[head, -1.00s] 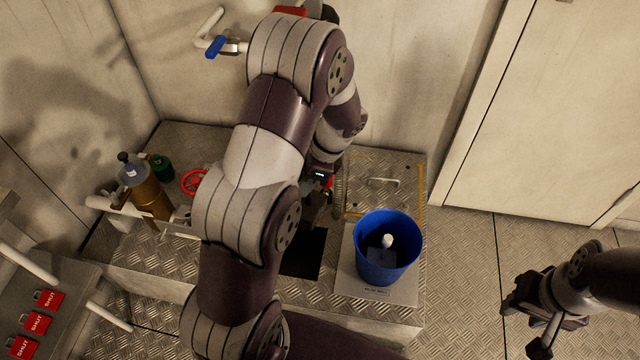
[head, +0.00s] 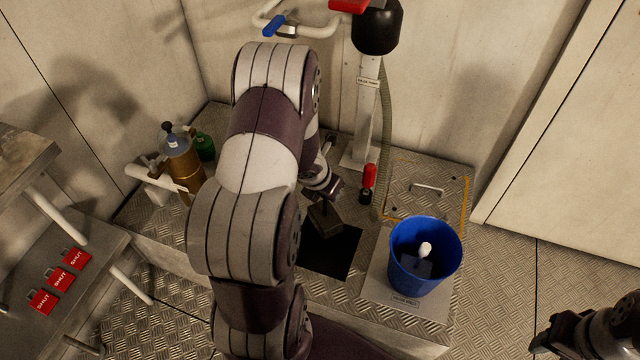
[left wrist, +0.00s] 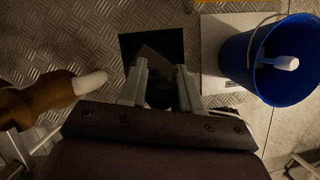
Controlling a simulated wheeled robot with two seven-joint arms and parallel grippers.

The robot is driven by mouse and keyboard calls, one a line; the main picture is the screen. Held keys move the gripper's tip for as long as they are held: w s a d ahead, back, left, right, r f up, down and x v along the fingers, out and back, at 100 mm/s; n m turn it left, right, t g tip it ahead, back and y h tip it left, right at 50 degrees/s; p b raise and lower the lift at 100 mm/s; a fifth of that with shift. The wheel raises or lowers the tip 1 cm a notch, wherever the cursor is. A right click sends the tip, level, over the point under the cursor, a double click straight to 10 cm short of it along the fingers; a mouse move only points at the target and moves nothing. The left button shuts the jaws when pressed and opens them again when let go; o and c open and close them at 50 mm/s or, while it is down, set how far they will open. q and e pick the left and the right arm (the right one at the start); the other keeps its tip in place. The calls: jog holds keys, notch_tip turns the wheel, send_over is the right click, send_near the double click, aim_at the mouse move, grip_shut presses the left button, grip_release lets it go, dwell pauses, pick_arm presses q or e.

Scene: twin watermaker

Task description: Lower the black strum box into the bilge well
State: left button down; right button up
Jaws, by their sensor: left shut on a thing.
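The black strum box (head: 325,218) is a small dark box, held at the far edge of the bilge well (head: 328,258), a square black opening in the tread-plate floor. My left gripper (head: 322,192) is shut on it, partly hidden behind my own arm. In the left wrist view, the box (left wrist: 157,68) shows dimly between the two fingers, over the dark opening (left wrist: 168,42). I cannot tell how far the box's lower end is from the opening. My right gripper (head: 562,338) is at the lower right, away from the well; its fingertips are unclear.
A blue bucket (head: 408,280) with a white-topped item inside stands on a pale plate right of the well. A hand pump (head: 368,110) with a hose stands behind. A brass cylinder (head: 180,165) is left. Red SHUT tags (head: 60,278) lie on a shelf.

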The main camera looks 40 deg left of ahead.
pick_arm(q)
jog(key=shift+d+f+m, duration=0.15)
jog(key=shift+f+m, duration=0.15)
notch_tip(320, 180, down, 28)
jog(key=b, duration=2.8)
jog(key=shift+f, duration=0.15)
jog(key=shift+f+b, duration=0.7)
jog(key=shift+f, duration=0.05)
jog(key=c, duration=0.7)
grip_release()
jog(key=p+v, duration=0.8)
jog(key=v, duration=0.4)
jog(key=shift+s+r+p, duration=0.1)
jog(key=shift+r+p, duration=0.25)
jog(key=shift+r, duration=0.05)
